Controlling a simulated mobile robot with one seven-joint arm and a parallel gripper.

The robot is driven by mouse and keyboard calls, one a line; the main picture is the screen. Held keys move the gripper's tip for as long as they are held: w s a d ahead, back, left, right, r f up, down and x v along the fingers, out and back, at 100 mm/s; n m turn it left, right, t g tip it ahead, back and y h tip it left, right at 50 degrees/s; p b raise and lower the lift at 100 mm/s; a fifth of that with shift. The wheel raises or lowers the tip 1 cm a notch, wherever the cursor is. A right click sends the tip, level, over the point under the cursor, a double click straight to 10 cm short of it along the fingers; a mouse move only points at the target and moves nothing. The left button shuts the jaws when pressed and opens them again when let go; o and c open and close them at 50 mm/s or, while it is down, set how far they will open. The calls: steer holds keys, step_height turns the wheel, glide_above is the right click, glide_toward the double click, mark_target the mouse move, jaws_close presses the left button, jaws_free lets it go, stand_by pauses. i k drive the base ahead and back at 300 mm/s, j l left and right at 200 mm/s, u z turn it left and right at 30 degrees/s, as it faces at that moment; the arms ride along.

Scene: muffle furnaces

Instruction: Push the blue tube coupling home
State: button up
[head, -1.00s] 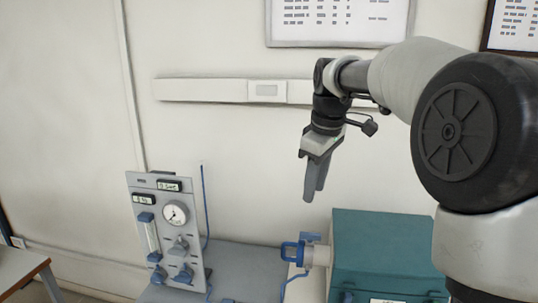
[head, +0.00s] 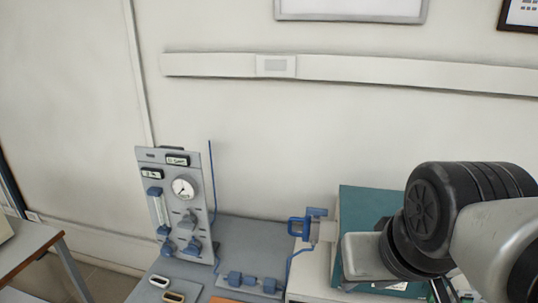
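A blue coupling with a loop-shaped handle (head: 298,227) sits at the left end of a short light-grey tube stub (head: 327,231) on the teal furnace (head: 362,210). A thin blue hose runs down from near it to the bench. I cannot tell whether the coupling is fully seated. My arm (head: 440,215) reaches in from the right and covers much of the furnace. I cannot make out my gripper's fingers in the head view.
A grey gauge panel (head: 180,205) with a dial and blue knobs stands left on the grey bench (head: 245,240). A wall rail (head: 400,70) runs behind. Bench between panel and furnace is mostly clear.

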mark_target(252, 281)
steer(key=k+u, duration=0.2)
steer(key=u, duration=0.2)
steer(key=k+j+u, duration=0.15)
steer(key=j+z, duration=0.45)
steer(key=j, duration=0.45)
steer(key=i+j+z, duration=0.45)
steer(key=i+j, duration=0.3)
